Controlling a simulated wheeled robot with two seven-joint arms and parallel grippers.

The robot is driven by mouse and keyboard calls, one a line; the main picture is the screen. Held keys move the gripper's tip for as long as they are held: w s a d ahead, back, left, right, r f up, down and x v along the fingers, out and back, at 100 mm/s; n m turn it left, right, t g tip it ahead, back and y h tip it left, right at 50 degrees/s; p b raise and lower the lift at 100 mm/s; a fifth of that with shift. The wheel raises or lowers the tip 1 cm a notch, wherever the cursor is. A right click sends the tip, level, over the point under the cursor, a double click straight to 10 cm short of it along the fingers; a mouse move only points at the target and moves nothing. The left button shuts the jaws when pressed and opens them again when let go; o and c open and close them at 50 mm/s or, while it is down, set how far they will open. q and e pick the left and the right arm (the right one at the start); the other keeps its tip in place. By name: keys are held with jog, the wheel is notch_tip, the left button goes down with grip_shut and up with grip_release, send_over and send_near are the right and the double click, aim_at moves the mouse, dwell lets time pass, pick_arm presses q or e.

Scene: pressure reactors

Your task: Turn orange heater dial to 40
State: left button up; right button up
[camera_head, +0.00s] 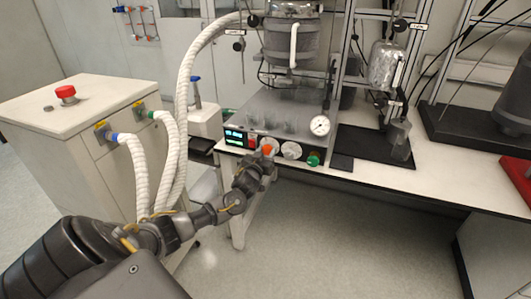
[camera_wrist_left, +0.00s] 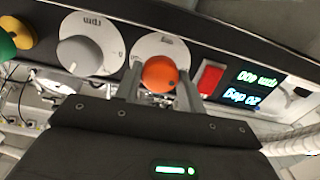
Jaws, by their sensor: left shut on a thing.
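The orange heater dial (camera_wrist_left: 160,74) sits on a round white scale plate (camera_wrist_left: 160,45) on the black front panel of the reactor base. In the head view the orange dial (camera_head: 267,150) shows just above my left gripper (camera_head: 264,157). In the left wrist view the two fingers of my left gripper (camera_wrist_left: 161,92) stand on either side of the dial, shut on it. The dial's pointer and the scale value it marks cannot be made out. My right gripper is not in view.
Beside the heater dial are a grey rpm knob (camera_wrist_left: 80,55), a red switch (camera_wrist_left: 210,79) and lit green displays (camera_wrist_left: 247,88). A green knob (camera_head: 314,159) and a pressure gauge (camera_head: 320,125) are nearby.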

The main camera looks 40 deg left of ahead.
pick_arm(q)
jog(key=m+p, duration=0.1)
jog(key=m, duration=0.4)
jog(key=shift+r, duration=0.1)
jog(key=m+p, duration=0.1)
jog(key=m, duration=0.4)
jog(key=shift+p, duration=0.3)
jog(key=shift+m, duration=0.4)
jog(key=o, duration=1)
jog(key=shift+c, duration=0.2)
jog(key=v, duration=1)
jog(key=shift+s+d+b, duration=0.2)
jog(key=shift+s+b, duration=0.15)
jog(key=shift+b, duration=0.1)
